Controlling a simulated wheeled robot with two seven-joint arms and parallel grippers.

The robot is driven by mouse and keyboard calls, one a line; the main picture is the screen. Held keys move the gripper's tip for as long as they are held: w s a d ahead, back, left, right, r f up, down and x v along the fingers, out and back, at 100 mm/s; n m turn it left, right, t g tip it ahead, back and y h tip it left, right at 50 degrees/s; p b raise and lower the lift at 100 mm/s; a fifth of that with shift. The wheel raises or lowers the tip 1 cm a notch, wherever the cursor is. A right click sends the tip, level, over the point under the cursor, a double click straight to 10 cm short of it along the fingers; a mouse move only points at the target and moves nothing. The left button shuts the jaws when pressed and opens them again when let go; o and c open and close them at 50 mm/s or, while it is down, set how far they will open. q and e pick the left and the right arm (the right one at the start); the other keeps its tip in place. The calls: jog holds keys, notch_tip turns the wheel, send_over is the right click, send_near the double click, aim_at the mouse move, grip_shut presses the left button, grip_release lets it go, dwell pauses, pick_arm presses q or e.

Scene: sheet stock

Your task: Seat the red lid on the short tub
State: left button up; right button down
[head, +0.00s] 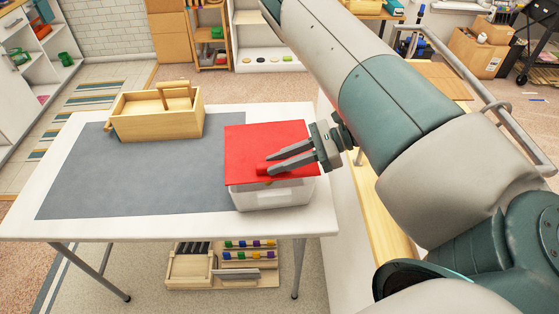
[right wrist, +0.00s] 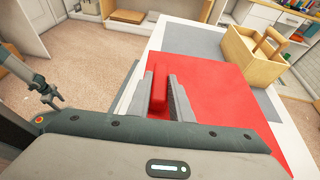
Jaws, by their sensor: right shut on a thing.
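The red lid (head: 250,145) is a flat square with a raised bar handle. My right gripper (head: 270,165) is shut on that handle, coming from the right. In the right wrist view the handle (right wrist: 159,90) sits between the two fingers. The translucent white short tub (head: 275,196) stands at the table's near right corner. The lid covers the tub's top from above; I cannot tell whether it rests on the rim or hovers just over it. The tub's opening is hidden. My left gripper (right wrist: 50,95) shows small in the right wrist view, apart from the table, empty, fingers spread.
A wooden carrier box (head: 157,113) with a handle stands at the table's back. A grey mat (head: 130,175) covers much of the white table (head: 200,229) and is mostly clear. A wooden tray with coloured pieces (head: 222,264) lies below the table.

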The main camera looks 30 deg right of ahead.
jog(key=shift+f, duration=0.6)
dwell(0.3)
jog(key=shift+f, duration=0.35)
jog(key=shift+f+b, duration=0.25)
jog(key=shift+b, duration=0.1)
jog(key=shift+f, duration=0.5)
jog(key=shift+f, duration=0.35)
dwell(1.1)
jog(key=c, duration=0.9)
grip_release()
jog(key=shift+c, duration=0.2)
jog(key=shift+d, duration=0.1)
